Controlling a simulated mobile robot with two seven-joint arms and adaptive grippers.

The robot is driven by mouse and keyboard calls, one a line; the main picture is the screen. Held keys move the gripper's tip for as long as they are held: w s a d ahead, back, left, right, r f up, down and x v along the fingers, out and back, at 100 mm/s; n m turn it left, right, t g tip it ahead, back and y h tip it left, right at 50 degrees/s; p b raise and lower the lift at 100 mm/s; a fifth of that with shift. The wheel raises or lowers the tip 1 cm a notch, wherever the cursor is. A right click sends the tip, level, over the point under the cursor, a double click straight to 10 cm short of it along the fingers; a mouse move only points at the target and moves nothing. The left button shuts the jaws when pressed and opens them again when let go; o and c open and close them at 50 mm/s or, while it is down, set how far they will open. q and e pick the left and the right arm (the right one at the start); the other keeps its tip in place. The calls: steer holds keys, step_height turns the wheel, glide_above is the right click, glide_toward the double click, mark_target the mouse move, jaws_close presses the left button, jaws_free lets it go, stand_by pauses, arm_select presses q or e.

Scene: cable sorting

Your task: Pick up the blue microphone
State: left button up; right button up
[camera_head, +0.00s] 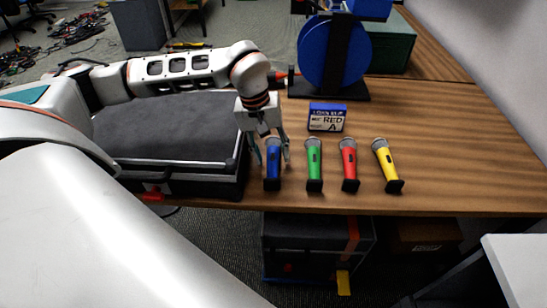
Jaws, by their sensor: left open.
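The blue microphone (273,170) stands at the left end of a row of microphones near the table's front edge, its base toward the edge. My left gripper (272,158) is open, pointing down over the blue microphone, with its fingers on either side of it in this view. The fingers partly cover the microphone's upper part. I cannot tell whether they touch it. My right gripper is not in view.
A green (314,160), a red (349,162) and a yellow microphone (386,162) stand to the right. A labelled blue box (327,117) and a blue reel (329,55) are behind. A black padded case (170,125) is left. The table's right side is clear.

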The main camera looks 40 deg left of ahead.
arm_select(q)
steer(key=shift+f, duration=0.25)
jaws_close()
steer(key=shift+r, duration=0.15)
